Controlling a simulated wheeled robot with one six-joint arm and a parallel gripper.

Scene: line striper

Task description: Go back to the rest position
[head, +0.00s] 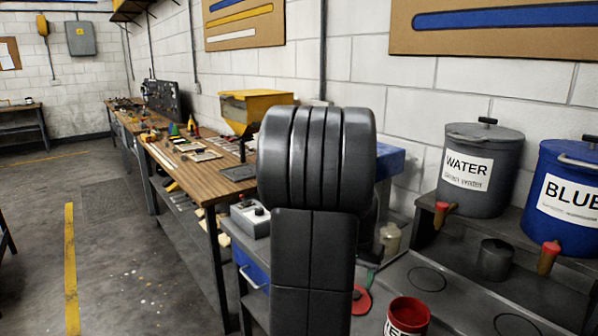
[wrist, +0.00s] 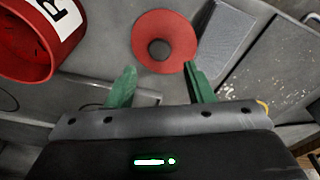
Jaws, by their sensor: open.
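My gripper (wrist: 160,82) shows in the wrist view with its two green fingers apart and nothing between them. It is above a grey surface (wrist: 100,60). A red disc (wrist: 178,31) with a dark round centre is just beyond the fingertips in that view.
A red labelled bucket (head: 407,316) stands on the grey bench; it also shows in the wrist view (wrist: 40,55). Grey WATER (head: 480,180) and blue BLUE (head: 565,195) containers stand at right. A cluttered wooden table (head: 235,187) runs along the wall. The floor at left is open.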

